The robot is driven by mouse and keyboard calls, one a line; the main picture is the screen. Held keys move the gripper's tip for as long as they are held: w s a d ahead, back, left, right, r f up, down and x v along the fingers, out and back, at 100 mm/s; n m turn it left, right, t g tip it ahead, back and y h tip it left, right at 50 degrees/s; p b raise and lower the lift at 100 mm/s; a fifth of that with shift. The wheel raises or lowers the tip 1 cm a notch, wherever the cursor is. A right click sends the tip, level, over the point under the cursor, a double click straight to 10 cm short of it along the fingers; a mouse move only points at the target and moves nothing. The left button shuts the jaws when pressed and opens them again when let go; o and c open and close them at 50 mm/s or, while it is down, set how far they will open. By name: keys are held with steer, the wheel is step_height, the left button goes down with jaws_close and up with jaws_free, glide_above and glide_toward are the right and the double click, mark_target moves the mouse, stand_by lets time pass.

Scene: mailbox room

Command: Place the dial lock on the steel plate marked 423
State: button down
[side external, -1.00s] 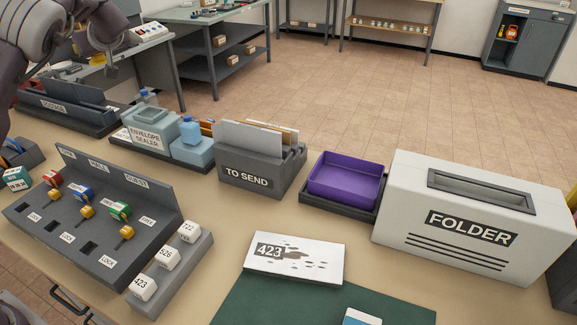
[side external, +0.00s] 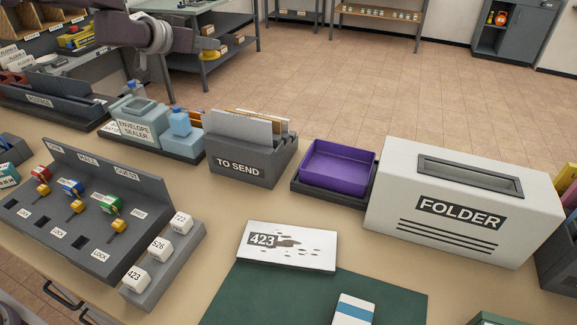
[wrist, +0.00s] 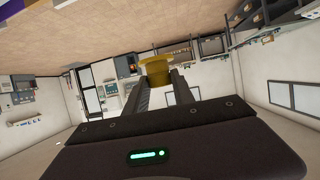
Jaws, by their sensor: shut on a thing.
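In the wrist view my gripper (wrist: 160,85) is shut on a yellow, rounded object (wrist: 156,67) at its fingertips. No dial face shows on it, so I cannot confirm that it is the dial lock. A white plate marked 423 (side external: 315,252), with dark stains, lies flat at the front centre, partly against the green mat. It is well to the right of my arm, with nothing standing on it.
A TO SEND box (side external: 237,165), a purple tray (side external: 335,180) and a large FOLDER box (side external: 460,215) line the back. An envelope sealer (side external: 140,130) stands at left. The green mat (side external: 270,300) is mostly clear.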

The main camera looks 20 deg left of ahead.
steer(key=s+d+m+g+h, duration=0.1)
steer(key=s+d+m+h, duration=0.15)
steer(key=d, duration=0.35)
steer(key=s+d+m+h, duration=0.1)
steer(key=d+m+h, duration=0.15)
steer(key=d, duration=0.25)
step_height(320, 180, up, 2)
steer(key=m+g+h, duration=0.7)
steer(key=m+g, duration=0.3)
glide_above(281, 242)
step_height(281, 242, down, 28)
steer(key=shift+r, duration=0.1)
steer(key=c, duration=1.1)
jaws_free()
steer(key=shift+o, duration=0.2)
